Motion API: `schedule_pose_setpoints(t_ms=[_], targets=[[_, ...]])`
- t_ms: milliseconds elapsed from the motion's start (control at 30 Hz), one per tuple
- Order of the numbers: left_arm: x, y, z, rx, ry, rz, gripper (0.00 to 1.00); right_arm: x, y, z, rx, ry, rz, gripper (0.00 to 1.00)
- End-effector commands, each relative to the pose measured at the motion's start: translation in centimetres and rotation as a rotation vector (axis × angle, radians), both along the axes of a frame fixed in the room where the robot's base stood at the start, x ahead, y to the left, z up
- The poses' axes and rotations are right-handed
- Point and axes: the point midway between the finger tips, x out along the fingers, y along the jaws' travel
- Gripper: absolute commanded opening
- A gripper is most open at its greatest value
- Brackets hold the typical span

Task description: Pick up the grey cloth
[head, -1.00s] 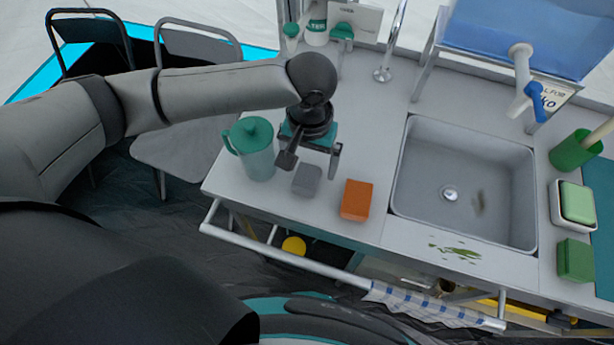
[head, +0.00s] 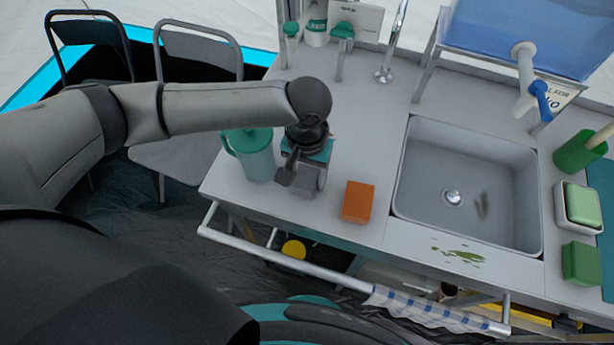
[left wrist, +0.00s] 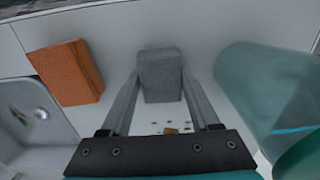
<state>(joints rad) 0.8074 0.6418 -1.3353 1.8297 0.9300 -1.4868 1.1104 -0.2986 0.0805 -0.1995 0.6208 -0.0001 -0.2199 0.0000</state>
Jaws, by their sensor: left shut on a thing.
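The grey cloth (left wrist: 160,74) is a small, folded, block-like piece on the counter, left of the orange sponge. In the left wrist view it sits between the two fingertips of my left gripper (left wrist: 160,84), with a finger against each side. In the head view my left gripper (head: 305,182) points down over the cloth and mostly hides it. The gripper is shut on the cloth, which appears to be at counter level; I cannot tell whether it is lifted. My right gripper is not in view.
An orange sponge (head: 357,202) lies just right of the cloth. A teal-lidded pitcher (head: 254,158) stands close on the left. The sink (head: 467,185) is further right, with a green smear (head: 458,254) in front. A rail (head: 290,262) with a checked towel (head: 435,309) runs along the front edge.

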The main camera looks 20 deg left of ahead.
Motion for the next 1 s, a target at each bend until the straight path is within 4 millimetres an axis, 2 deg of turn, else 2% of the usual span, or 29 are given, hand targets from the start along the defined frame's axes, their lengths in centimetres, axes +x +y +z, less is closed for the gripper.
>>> schedule_pose_setpoints(t_ms=[67, 367, 667, 833, 1000], targets=[[0.0, 0.0, 0.0, 0.000, 0.000, 0.000, 0.42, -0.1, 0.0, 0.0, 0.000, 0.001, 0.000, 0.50], [0.0, 0.0, 0.0, 0.000, 0.000, 0.000, 0.09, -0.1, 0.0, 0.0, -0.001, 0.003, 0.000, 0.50], [0.0, 0.0, 0.5, -0.001, -0.001, 0.000, 0.09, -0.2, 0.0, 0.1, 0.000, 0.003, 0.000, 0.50], [0.1, 0.0, 3.1, -0.001, -0.004, -0.001, 0.09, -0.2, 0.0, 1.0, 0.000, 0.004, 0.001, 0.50], [0.1, 0.0, 7.9, -0.003, -0.005, 0.000, 0.09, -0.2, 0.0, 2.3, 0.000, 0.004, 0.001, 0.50]])
